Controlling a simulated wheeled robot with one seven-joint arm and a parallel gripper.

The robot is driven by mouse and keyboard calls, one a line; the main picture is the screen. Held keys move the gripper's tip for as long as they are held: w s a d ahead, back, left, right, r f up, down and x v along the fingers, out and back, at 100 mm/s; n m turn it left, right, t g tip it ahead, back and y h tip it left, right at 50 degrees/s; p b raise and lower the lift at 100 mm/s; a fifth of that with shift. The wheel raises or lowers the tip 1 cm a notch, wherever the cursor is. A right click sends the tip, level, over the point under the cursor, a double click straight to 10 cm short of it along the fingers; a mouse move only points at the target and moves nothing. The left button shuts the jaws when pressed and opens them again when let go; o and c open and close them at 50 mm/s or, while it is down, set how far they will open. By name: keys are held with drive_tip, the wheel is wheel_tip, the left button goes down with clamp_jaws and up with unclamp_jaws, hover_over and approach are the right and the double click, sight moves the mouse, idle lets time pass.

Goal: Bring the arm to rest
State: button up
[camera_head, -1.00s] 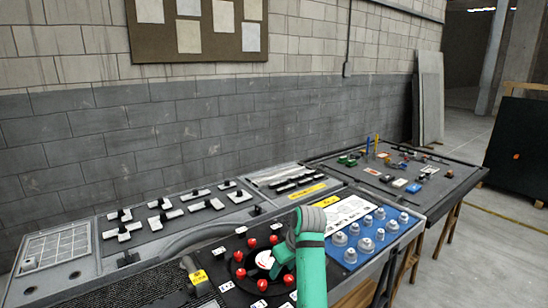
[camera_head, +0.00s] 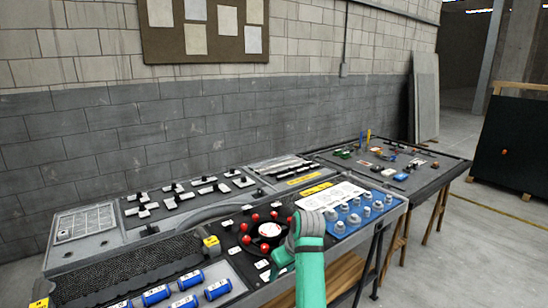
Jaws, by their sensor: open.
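My green arm (camera_head: 311,265) rises from the bottom edge to a grey joint (camera_head: 313,224) in front of the bench panels. Another green link of it (camera_head: 282,262) shows just left, in front of the dark panel with a ring of red knobs (camera_head: 262,219). My gripper's fingers do not show; they are out of sight behind or below the arm links.
A blue panel with several grey knobs (camera_head: 352,219) lies right of the arm. Blue cylinders (camera_head: 156,294) lie at the front left. Black-and-white switches (camera_head: 170,200) sit at the back. A dark table (camera_head: 440,167) with small parts stands beyond.

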drive_tip(key=s+a+f+m+t, duration=0.15)
drive_tip(key=s+f, duration=0.25)
drive_tip(key=f, duration=0.7)
drive_tip(key=s+a+f+m+t, duration=0.1)
drive_tip(key=s+a+f+t, duration=0.15)
drive_tip(key=f, duration=0.85)
drive_tip(key=s+a+f+m+t, duration=0.1)
drive_tip(key=s+f, duration=0.4)
drive_tip(key=s, duration=0.3)
drive_tip(key=s+a+f+m+t, duration=0.15)
drive_tip(key=s+f, duration=0.25)
drive_tip(key=s, duration=0.4)
drive_tip(key=s+d+r+m+t+h, duration=0.1)
drive_tip(key=s+r, duration=0.1)
drive_tip(key=s, duration=0.8)
drive_tip(key=s+d+r+m+t+h, duration=0.1)
drive_tip(key=s+d+r+h, duration=0.1)
drive_tip(key=s, duration=0.9)
drive_tip(key=s+r+t, duration=0.3)
drive_tip(key=s+r, duration=1)
drive_tip(key=r, duration=0.2)
drive_tip(key=shift+d, duration=0.45)
drive_tip(key=shift+s, duration=0.1)
